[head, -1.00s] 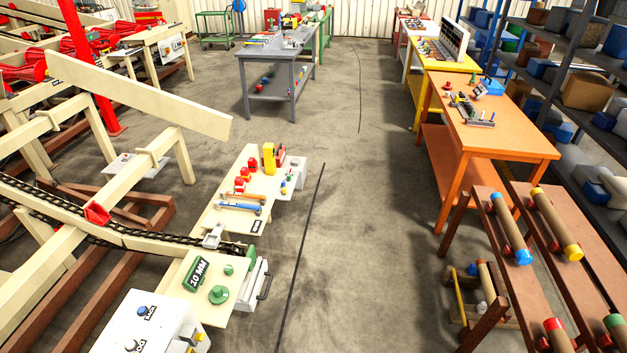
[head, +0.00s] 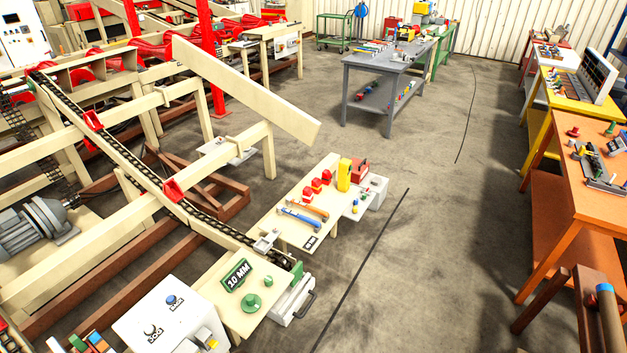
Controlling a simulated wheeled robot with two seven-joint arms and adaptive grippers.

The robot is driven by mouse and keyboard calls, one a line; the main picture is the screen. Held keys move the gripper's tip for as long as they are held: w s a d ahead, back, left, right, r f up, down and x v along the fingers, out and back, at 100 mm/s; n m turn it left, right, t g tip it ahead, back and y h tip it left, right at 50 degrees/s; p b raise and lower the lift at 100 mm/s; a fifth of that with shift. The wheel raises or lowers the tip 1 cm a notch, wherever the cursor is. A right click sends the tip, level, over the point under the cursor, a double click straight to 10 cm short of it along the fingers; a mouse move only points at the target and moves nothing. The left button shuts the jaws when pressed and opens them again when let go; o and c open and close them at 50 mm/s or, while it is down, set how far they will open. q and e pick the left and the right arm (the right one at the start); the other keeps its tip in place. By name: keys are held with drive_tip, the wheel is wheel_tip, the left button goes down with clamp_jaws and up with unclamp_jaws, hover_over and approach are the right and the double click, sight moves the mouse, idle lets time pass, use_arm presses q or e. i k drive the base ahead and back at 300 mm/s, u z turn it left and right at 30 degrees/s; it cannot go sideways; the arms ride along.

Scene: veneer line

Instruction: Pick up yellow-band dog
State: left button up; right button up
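I cannot pick out a dog with a yellow band at this size. Several small red pieces (head: 316,185), possibly dogs, sit on a cream bench (head: 284,230) in the middle of the head view; no bands can be made out on them. A yellow upright block (head: 343,174) stands beside them. Red blocks ride on the black chain, one near its middle (head: 93,121) and one nearer me (head: 172,190). Neither of my grippers is in view.
Blue and orange tools (head: 298,219) lie on the bench. A green 10 MM sign (head: 237,275) and white control box (head: 172,315) stand nearer. A grey table (head: 385,79) is behind; an orange bench (head: 579,165) is right.

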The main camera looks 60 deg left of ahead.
sight(316, 183)
drive_tip(key=u, duration=0.3)
drive_tip(key=i, duration=2)
drive_tip(key=u, duration=1.15)
drive_tip(key=i, duration=1.15)
drive_tip(key=u, duration=1.75)
drive_tip(key=i, duration=0.6)
drive_tip(key=u, duration=0.45)
